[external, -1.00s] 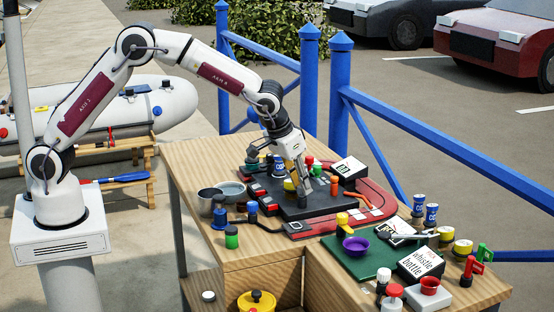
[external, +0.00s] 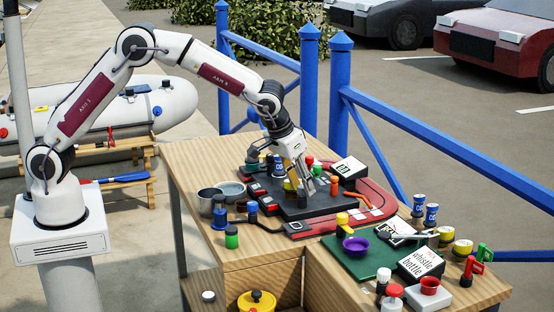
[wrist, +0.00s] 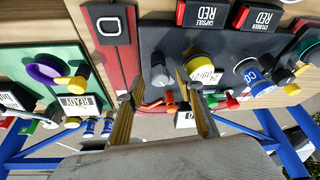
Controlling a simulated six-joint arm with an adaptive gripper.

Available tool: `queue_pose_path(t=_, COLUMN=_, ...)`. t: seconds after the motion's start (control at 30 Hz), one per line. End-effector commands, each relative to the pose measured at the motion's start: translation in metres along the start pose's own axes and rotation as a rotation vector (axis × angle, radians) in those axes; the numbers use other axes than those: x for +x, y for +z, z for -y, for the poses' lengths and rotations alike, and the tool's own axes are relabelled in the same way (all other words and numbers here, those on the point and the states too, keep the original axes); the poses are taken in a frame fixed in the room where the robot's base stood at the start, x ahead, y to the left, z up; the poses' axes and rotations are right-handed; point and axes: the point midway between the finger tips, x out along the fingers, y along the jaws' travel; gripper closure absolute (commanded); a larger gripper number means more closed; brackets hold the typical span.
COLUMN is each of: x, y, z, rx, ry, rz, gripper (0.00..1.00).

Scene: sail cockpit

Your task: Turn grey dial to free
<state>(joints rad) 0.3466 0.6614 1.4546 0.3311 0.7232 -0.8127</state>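A small grey dial (wrist: 160,74) stands on the dark panel (wrist: 148,40) in the wrist view. My gripper (wrist: 162,78) is open, with its yellowish fingers apart on either side of the dial in the picture. I cannot tell whether either finger touches it, and I cannot read any "free" mark. In the external view my gripper (external: 301,188) points down over the dark panel (external: 318,208), close to its controls. The dial is hard to make out there, near the fingers.
A blue-labelled can (wrist: 257,75) is farther right.

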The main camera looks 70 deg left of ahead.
Motion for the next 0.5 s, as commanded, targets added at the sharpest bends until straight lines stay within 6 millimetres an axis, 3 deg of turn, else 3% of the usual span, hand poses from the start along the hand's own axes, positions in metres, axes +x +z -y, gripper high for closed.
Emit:
queue_pose_path(t=0.27, x=-0.019, y=-0.001, z=-0.001, rx=0.000, ry=0.002, rz=-0.002, gripper=0.63)
queue_pose_path(t=0.5, x=-0.053, y=-0.001, z=-0.001, rx=-0.001, ry=0.002, rz=-0.002, gripper=0.63)
